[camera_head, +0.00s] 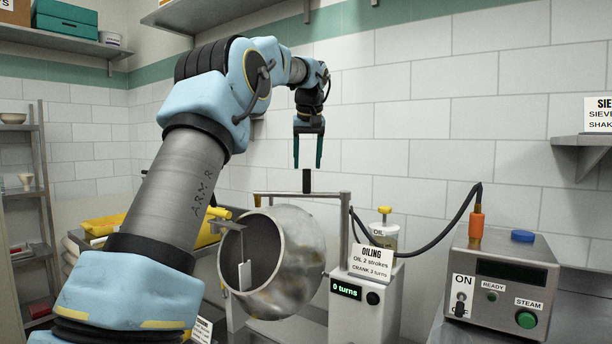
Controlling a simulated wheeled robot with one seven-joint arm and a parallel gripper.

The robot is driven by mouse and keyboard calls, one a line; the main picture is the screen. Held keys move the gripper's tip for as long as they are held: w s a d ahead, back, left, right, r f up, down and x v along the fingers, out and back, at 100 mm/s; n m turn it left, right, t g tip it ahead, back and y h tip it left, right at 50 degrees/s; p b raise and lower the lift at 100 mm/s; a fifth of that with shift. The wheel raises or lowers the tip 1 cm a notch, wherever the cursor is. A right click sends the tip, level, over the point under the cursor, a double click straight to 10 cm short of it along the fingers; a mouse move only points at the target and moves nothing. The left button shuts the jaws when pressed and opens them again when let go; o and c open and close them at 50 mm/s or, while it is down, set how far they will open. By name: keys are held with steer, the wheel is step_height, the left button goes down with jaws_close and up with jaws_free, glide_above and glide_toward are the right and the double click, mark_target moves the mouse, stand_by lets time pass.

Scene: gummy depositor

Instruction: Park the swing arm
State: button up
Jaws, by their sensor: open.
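A grey metal bar (285,194) spans the top of a round steel drum (305,250) and meets a post at its right end. A black upright knob (307,181) stands on this bar. A thin bracket (228,225) with a hanging white paddle (245,275) is at the drum's open mouth. I cannot tell for sure which of these is the swing arm. My gripper (308,164) points down with its two dark green fingers apart and empty. It appears just above the black knob, apart from it.
An oiling unit (365,308) with a "0 turns" display stands right of the drum, with an oil bottle (386,234) behind its sign. A steam control box (505,285) with a hose is at the right. A yellow-handled item (100,228) lies left, partly behind my arm.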

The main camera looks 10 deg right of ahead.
mark_target(307, 170)
steer(key=shift+x, duration=2.4)
jaws_close()
